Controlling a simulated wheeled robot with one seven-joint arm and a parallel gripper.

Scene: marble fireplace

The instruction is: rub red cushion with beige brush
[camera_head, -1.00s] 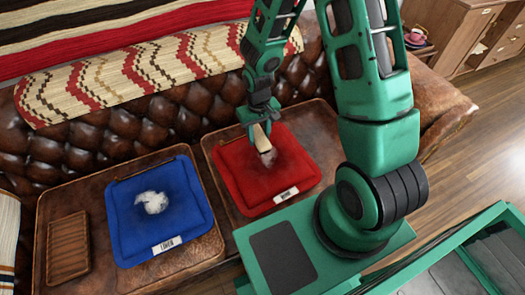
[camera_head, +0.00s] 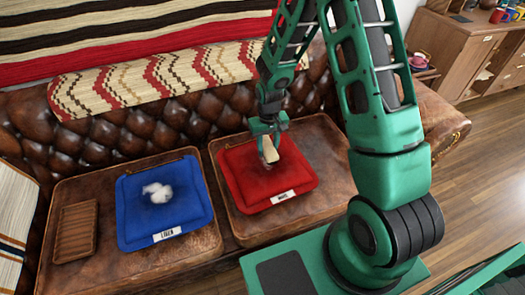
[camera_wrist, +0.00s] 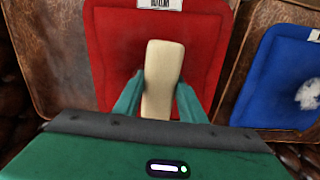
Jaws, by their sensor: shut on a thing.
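The red cushion (camera_head: 243,178) lies flat on the right brown leather seat, its white label at the front edge. It fills the middle of the wrist view (camera_wrist: 112,60). The beige brush (camera_head: 270,152) is upright or slightly tilted over the cushion's upper middle. In the wrist view the brush (camera_wrist: 163,62) points away between the fingers. My gripper (camera_head: 267,137) is shut on the brush and hangs just above the cushion. The brush's lower end meets or nearly meets the cloth; I cannot tell which. No pale patch shows on the red cushion.
A blue cushion (camera_head: 190,205) with a white fluffy patch (camera_head: 157,192) lies on the left seat. A ribbed brown tray (camera_head: 76,232) is left of it. A patterned rolled bolster (camera_head: 150,78) runs along the tufted sofa back. A wooden cabinet (camera_head: 468,45) stands far right.

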